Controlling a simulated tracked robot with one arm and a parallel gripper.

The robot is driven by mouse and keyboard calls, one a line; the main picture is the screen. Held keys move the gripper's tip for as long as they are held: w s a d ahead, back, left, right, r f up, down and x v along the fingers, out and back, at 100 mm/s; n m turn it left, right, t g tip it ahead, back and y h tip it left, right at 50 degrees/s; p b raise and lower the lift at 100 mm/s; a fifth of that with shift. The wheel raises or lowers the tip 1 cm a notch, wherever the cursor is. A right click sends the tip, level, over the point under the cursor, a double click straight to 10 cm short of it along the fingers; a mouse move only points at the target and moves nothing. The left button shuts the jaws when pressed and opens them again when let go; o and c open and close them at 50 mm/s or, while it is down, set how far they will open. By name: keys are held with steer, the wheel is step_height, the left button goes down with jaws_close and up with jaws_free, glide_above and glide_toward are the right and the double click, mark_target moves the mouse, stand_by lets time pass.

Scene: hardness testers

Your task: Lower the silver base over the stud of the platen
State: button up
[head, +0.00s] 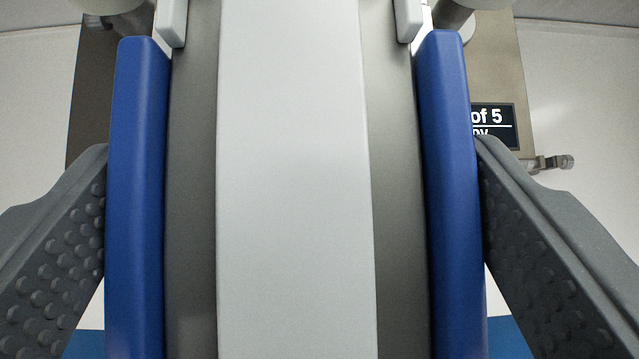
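A large silver-grey piece (295,180) with a pale central panel and blue side bars fills the middle of the head view. It appears to be the silver base, seen very close, so its full shape is cut off. My gripper (292,145) has one grey studded finger on each side of it. The fingers appear to press on the left blue bar (136,200) and the right blue bar (452,200). The platen and its stud are not visible; the held piece blocks the middle of the view.
A brownish-grey metal body (492,60) stands behind the held piece. It carries a dark display (496,125) with partly hidden white text, "of 5". A small metal fitting (553,162) sticks out at its right. Pale surfaces lie on both sides. Blue patches (88,343) show at the bottom.

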steer(key=shift+w+a+f+p, duration=0.1)
steer(key=shift+w+a+p, duration=0.3)
steer(key=shift+w, duration=0.65)
steer(key=shift+w+a+r+p, duration=0.1)
steer(key=shift+w+a+p, duration=0.3)
steer(key=shift+w, duration=0.7)
steer(key=shift+w+a+f+p, duration=0.1)
steer(key=shift+w+a+p, duration=0.3)
steer(key=shift+w, duration=0.65)
steer(key=shift+w+a+p, duration=0.25)
steer(key=shift+w+p, duration=0.2)
steer(key=shift+w, duration=0.45)
steer(key=shift+w+a+p, duration=0.3)
steer(key=shift+w+p, duration=0.2)
steer(key=shift+w, duration=0.45)
steer(key=shift+w+a+p, duration=0.25)
steer(key=shift+w+p, duration=0.2)
steer(key=shift+w, duration=0.45)
steer(key=shift+f+b, duration=0.5)
steer(key=shift+f, duration=0.25)
steer(key=shift+s+f, duration=0.1)
steer(key=shift+f, duration=0.25)
